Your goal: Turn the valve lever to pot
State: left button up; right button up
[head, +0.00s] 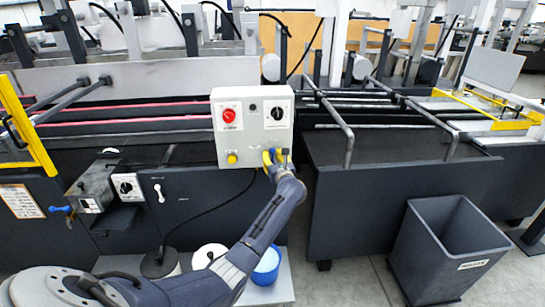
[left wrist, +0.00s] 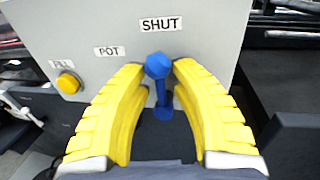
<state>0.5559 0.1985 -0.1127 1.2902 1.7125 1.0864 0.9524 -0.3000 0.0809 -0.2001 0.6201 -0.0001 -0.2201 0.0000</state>
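The blue valve lever (left wrist: 158,85) stands on the side of a light grey control box (head: 253,95). In the left wrist view its knob points up toward the SHUT label (left wrist: 160,24). The POT label (left wrist: 110,51) is to the left of it, and a third label (left wrist: 62,64) is farther left and lower. My left gripper (left wrist: 160,75) has its yellow fingers apart, one on each side of the lever; I cannot tell whether they touch it. In the head view the left gripper (head: 276,157) is at the box's lower right corner and hides most of the lever. My right gripper is not in view.
The box carries a red knob (head: 229,116), a black knob (head: 278,115) and a yellow button (head: 232,159). A blue bucket (head: 267,266) and white container (head: 208,254) stand below. A dark grey bin (head: 415,245) stands right. Machine rails (head: 346,150) lie right of the box.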

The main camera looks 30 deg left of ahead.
pick_arm(q)
grip_shut()
jog(key=shift+s+a+f+n+h, duration=0.2)
jog(key=shift+s+a+n+h, duration=0.15)
jog(key=shift+n, duration=1)
jog(key=shift+s+a+f+n+h, duration=0.25)
jog(key=shift+a+n, duration=0.2)
jog(key=shift+n, duration=0.95)
jog(key=shift+s+a+f+n+h, duration=0.15)
jog(key=shift+s+a+n+h, duration=0.2)
jog(key=shift+n, duration=1)
jog(key=shift+a, duration=0.1)
jog(key=o, duration=0.6)
grip_release()
